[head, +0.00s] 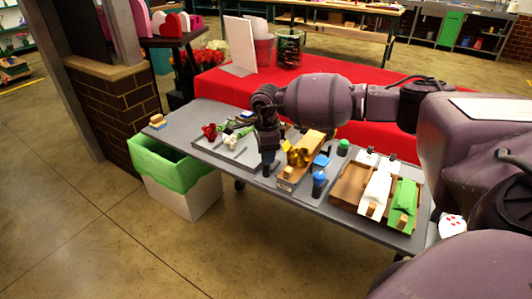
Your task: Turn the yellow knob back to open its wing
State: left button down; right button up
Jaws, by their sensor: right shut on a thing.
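A wooden fixture (309,145) stands on the grey table, with a yellow-gold piece (298,157) on its near part. My right gripper (268,170) points down at the left side of the fixture. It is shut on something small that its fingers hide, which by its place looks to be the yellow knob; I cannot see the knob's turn. A blue knob (319,178) stands to the right, with a blue flap (322,160) beside the fixture. A green knob (343,146) stands behind. My left gripper is not in view.
Red and white flowers (210,131) lie left of my gripper on the grey table (195,112). A brown tray (350,186) with white and green wraps (403,200) lies right. A green-lined bin (165,165) stands at the front left. A red-covered table (215,83) is behind.

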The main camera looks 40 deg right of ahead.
dwell(0.3)
jog(key=o, duration=0.9)
jog(key=shift+r, duration=0.1)
notch_tip(320, 180, up, 11)
jog(key=shift+f+p, duration=0.15)
jog(key=shift+p, duration=0.15)
